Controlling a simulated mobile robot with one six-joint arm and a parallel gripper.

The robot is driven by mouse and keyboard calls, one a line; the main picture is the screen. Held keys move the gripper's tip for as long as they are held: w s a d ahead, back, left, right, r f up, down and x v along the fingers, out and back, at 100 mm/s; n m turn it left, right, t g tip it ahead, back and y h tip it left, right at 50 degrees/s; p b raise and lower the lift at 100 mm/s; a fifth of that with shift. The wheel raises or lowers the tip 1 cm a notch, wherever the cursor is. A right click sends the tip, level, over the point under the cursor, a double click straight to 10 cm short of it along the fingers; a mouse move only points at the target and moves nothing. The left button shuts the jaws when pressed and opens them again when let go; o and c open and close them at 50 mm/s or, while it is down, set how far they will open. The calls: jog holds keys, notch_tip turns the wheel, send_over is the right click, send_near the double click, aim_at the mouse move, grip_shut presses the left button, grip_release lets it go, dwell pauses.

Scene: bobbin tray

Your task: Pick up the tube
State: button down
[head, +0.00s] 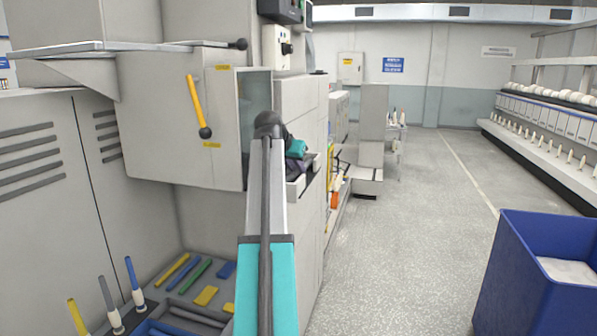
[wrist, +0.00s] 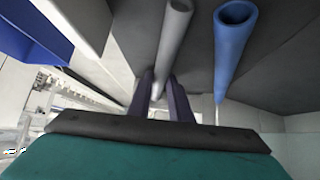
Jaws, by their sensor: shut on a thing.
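In the wrist view, my gripper (wrist: 161,98) has its two dark fingers on either side of a grey tube (wrist: 173,42) and is shut on it. The tube runs up the picture, and its lower end lies between the fingers. A blue tube (wrist: 233,55) with an open hollow end is to the right, apart from the fingers. In the head view, my arm crosses the middle, and I cannot make out the fingers or the held tube there.
At lower left in the head view, grey (head: 106,293), blue (head: 130,272) and yellow (head: 76,315) tubes stand up. Coloured pieces lie in a tray (head: 155,295) beside them. A blue bin (head: 510,285) is at right. The middle floor (head: 400,230) is clear.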

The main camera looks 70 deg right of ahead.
aim_at(297, 170)
notch_tip(297, 170, up, 9)
jog(key=b, duration=0.3)
jog(key=shift+r, duration=0.5)
jog(key=shift+s, duration=0.1)
dwell(0.9)
